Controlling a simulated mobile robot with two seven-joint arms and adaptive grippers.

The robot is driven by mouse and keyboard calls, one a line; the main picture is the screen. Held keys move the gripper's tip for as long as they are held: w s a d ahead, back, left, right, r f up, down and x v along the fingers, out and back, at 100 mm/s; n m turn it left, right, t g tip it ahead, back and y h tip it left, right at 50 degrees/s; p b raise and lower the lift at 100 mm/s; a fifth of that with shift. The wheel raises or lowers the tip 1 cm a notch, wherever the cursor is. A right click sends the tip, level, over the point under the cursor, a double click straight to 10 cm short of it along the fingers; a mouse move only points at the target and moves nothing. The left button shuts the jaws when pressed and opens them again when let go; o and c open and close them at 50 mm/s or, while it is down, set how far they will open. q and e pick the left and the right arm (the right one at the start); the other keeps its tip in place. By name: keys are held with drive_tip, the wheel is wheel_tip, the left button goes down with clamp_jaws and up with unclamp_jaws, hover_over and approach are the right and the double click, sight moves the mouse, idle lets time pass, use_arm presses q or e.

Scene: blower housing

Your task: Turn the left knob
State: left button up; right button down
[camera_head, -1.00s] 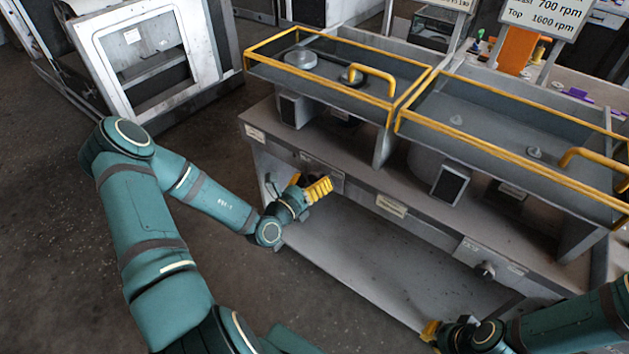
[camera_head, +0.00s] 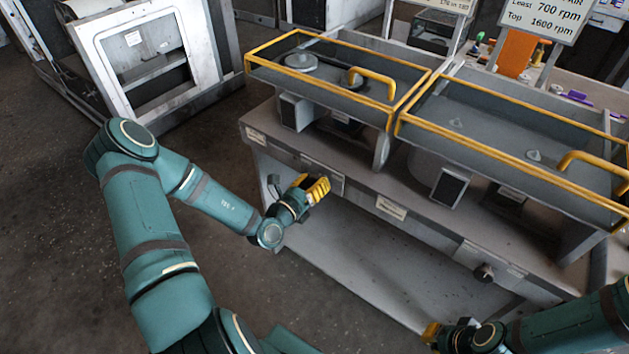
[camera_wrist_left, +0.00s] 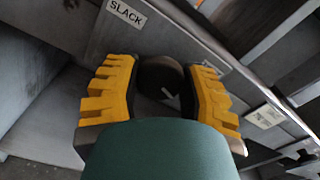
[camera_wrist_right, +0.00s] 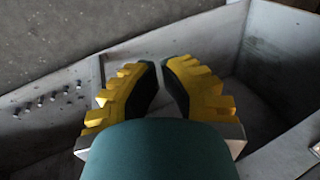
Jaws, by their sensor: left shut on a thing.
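The left knob (camera_wrist_left: 160,76) is dark and round with a white pointer mark, on the bench's front panel. It sits between the yellow fingers of my left gripper (camera_wrist_left: 161,72), which is shut on it. A label reading SLACK (camera_wrist_left: 126,12) is just left of and above it. In the head view my left gripper (camera_head: 315,188) is at the left part of the bench front and hides most of the knob. My right gripper (camera_wrist_right: 161,66) holds nothing visible. Its fingertips are close together with a narrow gap, low at the bench's right front (camera_head: 432,333).
The grey bench (camera_head: 330,225) carries two yellow-rimmed hoods (camera_head: 513,155) with yellow handles. A second dark knob (camera_head: 484,272) is on the right of its front. A white-framed machine (camera_head: 140,60) stands at the back left. The floor left of the bench is clear.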

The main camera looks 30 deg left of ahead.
use_arm(q)
drive_tip(key=m+p, duration=0.1)
drive_tip(key=p, duration=0.1)
drive_tip(key=m+p, duration=0.1)
drive_tip(key=m, duration=0.1)
drive_tip(key=shift+d+r+p, duration=0.1)
drive_tip(key=shift+r+p, duration=0.15)
drive_tip(key=shift+p, duration=0.15)
drive_tip(key=shift+m+p, duration=0.35)
drive_tip(key=shift+m, duration=0.35)
drive_tip(key=m+p, duration=0.2)
drive_tip(key=m, duration=0.1)
drive_tip(key=shift+f, duration=0.1)
drive_tip(key=shift+f+m+p, duration=0.1)
drive_tip(key=shift+m+p, duration=0.55)
drive_tip(key=shift+m, duration=1.25)
drive_tip(key=o, duration=1.2)
drive_tip(key=shift+w, duration=0.1)
drive_tip(key=shift+s, duration=0.2)
